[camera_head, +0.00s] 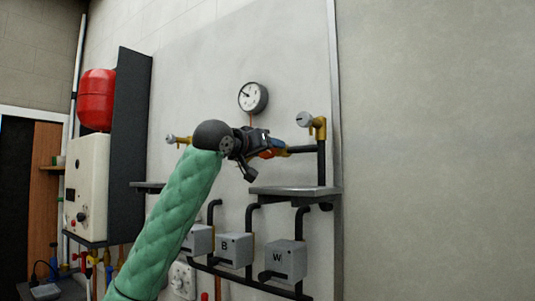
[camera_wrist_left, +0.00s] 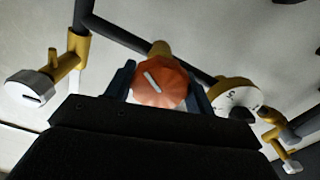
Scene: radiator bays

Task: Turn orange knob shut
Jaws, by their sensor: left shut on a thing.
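The orange knob (camera_wrist_left: 172,92) is a faceted round cap with a white bar mark, which runs slantwise from upper left to lower right in the left wrist view. It sits on a brass valve body on a dark pipe. My left gripper (camera_wrist_left: 160,97) is shut on it, one dark finger on each side. In the head view only a little of the orange knob (camera_head: 267,154) shows past my left gripper (camera_head: 270,148), which hides most of the valve. My right gripper is in neither view.
A grey-capped brass valve (camera_head: 305,119) stands to the right, and a round gauge (camera_head: 253,97) hangs above. A shelf (camera_head: 295,190) and grey boxes, one marked W (camera_head: 284,259), are below. A numbered white dial (camera_wrist_left: 235,98) is close beside the orange knob. The right wall is bare.

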